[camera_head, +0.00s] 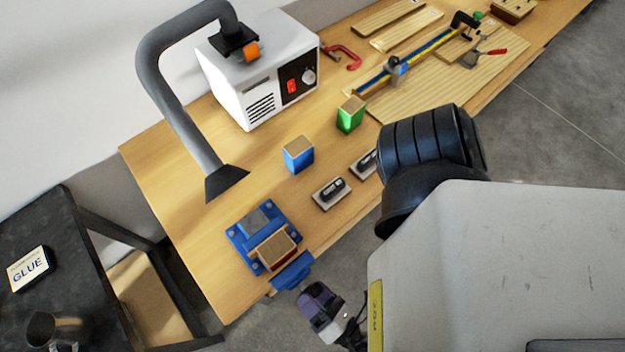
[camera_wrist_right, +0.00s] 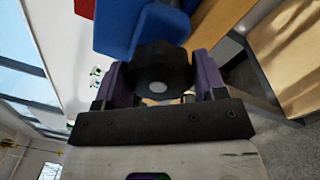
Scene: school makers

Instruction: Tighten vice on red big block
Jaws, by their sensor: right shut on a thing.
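The blue vice (camera_head: 242,235) is at the near edge of the wooden workbench. The red big block (camera_head: 284,263), with a bare wood top, sits between its jaws; whether the jaws press on it I cannot tell. My right gripper (camera_head: 313,300) is just off the bench edge at the vice's front. In the right wrist view, my right gripper (camera_wrist_right: 161,82) has its purple fingers on either side of the vice's black knob (camera_wrist_right: 158,72) and is shut on it. The blue vice body and a bit of red show behind it. My left gripper is out of view.
A blue block (camera_head: 298,155) and a green block (camera_head: 350,115) stand on the workbench (camera_head: 190,215), with dark-topped pieces (camera_head: 331,192) nearby. A grey extraction hose (camera_head: 172,95) arches over the bench from a white machine (camera_head: 258,85). A black table (camera_head: 50,230) stands at left.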

